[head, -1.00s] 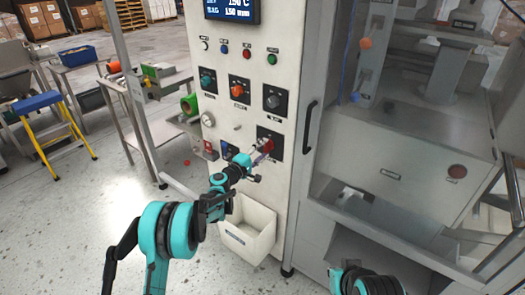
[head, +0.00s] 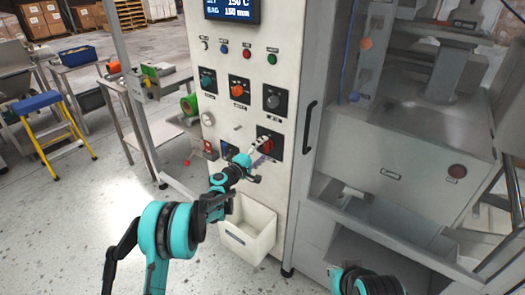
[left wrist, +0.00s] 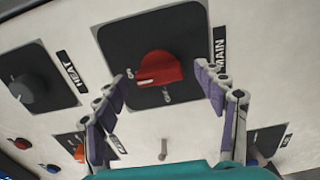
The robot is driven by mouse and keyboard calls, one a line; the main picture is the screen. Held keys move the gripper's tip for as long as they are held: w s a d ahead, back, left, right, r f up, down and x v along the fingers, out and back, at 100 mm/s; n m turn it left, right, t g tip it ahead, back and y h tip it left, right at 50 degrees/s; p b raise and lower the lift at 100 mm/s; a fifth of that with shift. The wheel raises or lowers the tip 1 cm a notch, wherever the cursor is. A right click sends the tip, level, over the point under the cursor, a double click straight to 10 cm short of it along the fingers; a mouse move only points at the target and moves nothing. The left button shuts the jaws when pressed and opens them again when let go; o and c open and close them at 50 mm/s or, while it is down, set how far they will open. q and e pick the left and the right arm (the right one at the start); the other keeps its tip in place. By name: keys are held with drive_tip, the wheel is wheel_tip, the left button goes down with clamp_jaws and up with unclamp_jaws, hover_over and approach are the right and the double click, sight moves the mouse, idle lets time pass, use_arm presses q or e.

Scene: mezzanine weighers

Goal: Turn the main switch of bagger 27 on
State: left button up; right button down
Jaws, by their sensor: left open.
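The main switch is a red rotary knob (left wrist: 160,70) on a black square plate, with a MAIN label (left wrist: 220,47) beside it in the left wrist view. A pale line on the knob points to the left in that view, toward a small mark I cannot read clearly. In the head view the red knob (head: 270,141) is low on the white panel, partly behind my fingers. My left gripper (left wrist: 161,76) is open, one finger on each side of the knob; clear gaps show. In the head view the left gripper (head: 262,152) is at the panel. My right gripper is out of view.
Other controls are close by: a dark knob (head: 273,101), an orange knob (head: 239,88) and a teal knob (head: 207,79). A pale bin (head: 262,228) hangs below. A door handle (head: 308,127) stands out at the right.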

use_arm(q)
drive_tip(key=v, duration=1.2)
